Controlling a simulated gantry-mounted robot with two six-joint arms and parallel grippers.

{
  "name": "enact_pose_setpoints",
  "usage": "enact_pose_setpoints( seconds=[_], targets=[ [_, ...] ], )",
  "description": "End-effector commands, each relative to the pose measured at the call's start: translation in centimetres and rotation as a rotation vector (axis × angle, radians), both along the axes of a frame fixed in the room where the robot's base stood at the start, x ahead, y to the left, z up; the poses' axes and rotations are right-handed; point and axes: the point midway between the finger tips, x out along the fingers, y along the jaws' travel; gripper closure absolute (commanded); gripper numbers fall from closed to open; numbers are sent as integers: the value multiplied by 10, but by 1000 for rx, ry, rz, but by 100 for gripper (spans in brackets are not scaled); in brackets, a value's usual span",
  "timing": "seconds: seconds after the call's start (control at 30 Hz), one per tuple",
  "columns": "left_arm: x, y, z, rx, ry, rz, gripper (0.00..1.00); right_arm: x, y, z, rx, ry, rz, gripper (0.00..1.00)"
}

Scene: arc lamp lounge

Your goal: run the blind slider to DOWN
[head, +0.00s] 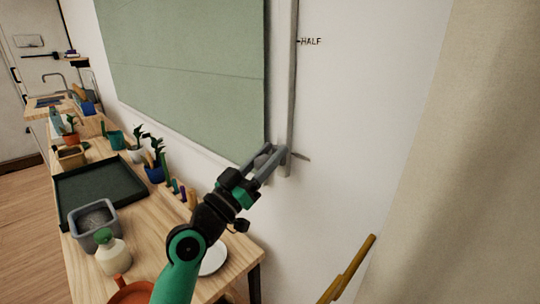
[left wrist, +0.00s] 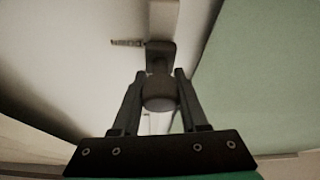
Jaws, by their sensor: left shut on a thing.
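The green blind (head: 185,70) hangs on the wall, with a vertical grey rail (head: 291,90) along its right side. My left gripper (head: 272,153) is at the rail's lower end, shut on the slider's knob (left wrist: 159,92). In the left wrist view the rounded knob sits between the two fingers, and the slider's grey bracket (left wrist: 160,55) lies behind it. A HALF label (head: 311,42) is on the wall high beside the rail. A dark mark (head: 301,156) sits right of the rail at the slider's height; I cannot read it. My right gripper is not in view.
A wooden counter (head: 150,235) below the blind holds a dark tray (head: 100,188), a grey bin (head: 94,216), a spray bottle (head: 112,252), a white plate (head: 213,260) and several potted plants. A beige curtain (head: 470,150) hangs at right.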

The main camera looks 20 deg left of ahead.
Motion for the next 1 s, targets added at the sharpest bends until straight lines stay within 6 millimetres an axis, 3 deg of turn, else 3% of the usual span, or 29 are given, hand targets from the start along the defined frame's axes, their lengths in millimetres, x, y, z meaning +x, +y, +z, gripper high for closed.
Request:
enact_pose_setpoints(
  seconds=[0.17, 0.2, 0.37, 0.77, 1.0],
  targets=[
    [3, 3, -9, -2, 18, 4, 100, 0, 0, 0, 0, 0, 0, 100],
    [3, 3, -9, -2, 19, 5, 55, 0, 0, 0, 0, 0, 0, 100],
    [2, 2, -8, -1, 17, 2, 28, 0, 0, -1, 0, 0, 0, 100],
    [-5, 3, -7, -2, 10, 1, 28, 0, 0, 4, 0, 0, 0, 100],
    [-49, 18, -25, -2, 13, 3, 28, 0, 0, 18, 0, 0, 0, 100]
  ],
)
